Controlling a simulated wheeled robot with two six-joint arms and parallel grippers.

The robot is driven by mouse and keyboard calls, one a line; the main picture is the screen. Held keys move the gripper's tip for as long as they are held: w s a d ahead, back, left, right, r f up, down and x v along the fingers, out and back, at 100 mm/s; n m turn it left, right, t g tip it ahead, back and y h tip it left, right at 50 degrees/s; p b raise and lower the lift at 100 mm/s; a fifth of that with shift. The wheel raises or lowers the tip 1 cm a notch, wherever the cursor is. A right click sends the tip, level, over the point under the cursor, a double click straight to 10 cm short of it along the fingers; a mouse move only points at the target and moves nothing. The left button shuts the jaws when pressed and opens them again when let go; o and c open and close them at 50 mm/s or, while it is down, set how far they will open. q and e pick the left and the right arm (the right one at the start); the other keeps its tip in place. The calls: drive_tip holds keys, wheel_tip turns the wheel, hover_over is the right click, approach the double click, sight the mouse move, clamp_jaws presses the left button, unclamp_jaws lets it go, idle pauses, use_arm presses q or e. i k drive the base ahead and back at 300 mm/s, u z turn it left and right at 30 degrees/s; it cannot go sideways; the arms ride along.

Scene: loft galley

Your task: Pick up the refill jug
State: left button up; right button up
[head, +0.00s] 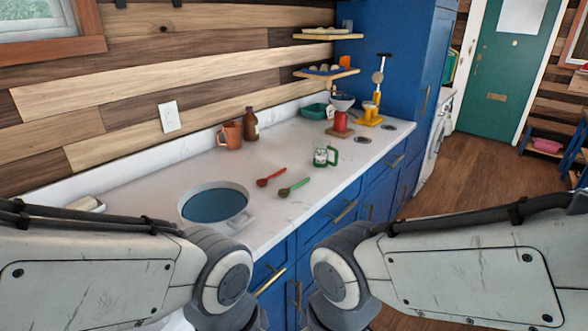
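Two jug-like vessels stand apart on the white counter (170,178), and I cannot tell for sure which is the refill jug. One is a clear vessel with a green handle (321,156), near the front edge at mid-counter. The other is an orange-brown jug (231,137), with its handle on the left, near the back wall. Neither is held. My two arms come in at the lower left and lower right. Both of my grippers are out of view.
A brown bottle (251,125) stands beside the orange-brown jug. Several items, including a red cylinder (340,122), crowd the far end.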

sight(322, 147)
drive_tip(key=z, duration=0.8)
drive_tip(key=k, duration=1.1)
drive_tip(key=z, duration=0.95)
drive_tip(key=i, duration=1.8)
drive_tip(key=u, duration=0.95)
drive_tip(key=i, duration=1.15)
drive_tip(key=u, duration=1.65)
drive_tip(key=i, duration=0.65)
drive_tip(key=u, duration=0.6)
